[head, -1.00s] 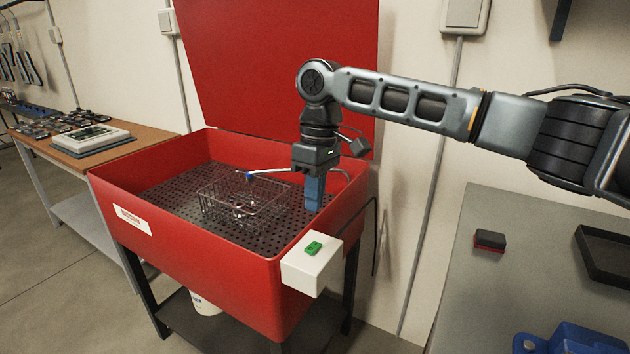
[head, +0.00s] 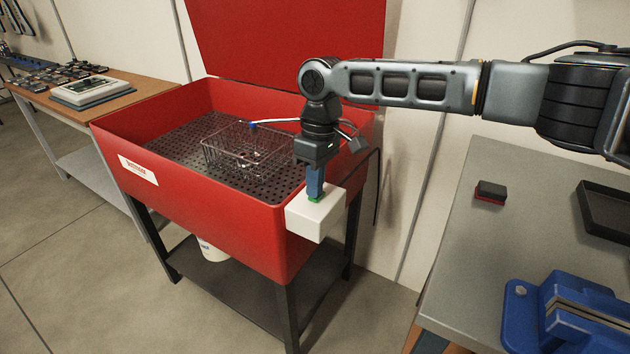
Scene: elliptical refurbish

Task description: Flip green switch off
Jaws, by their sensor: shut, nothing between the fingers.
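The green switch (head: 314,198) sits on top of a white box (head: 318,219) fixed to the front right corner of the red wash basin (head: 203,201). My gripper (head: 314,192) points straight down onto the switch, with its blue fingers shut and empty. The fingertips are at the switch and hide most of it; only a little green shows at their lower end. They look to be touching it, but I cannot tell for certain. I cannot see which way the switch is set.
A wire basket (head: 240,152) stands on the basin's perforated tray. A grey workbench (head: 455,260) at the right holds a blue vise (head: 560,315), a small black and red block (head: 490,191) and a black tray (head: 606,212). The red lid (head: 290,45) stands raised behind.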

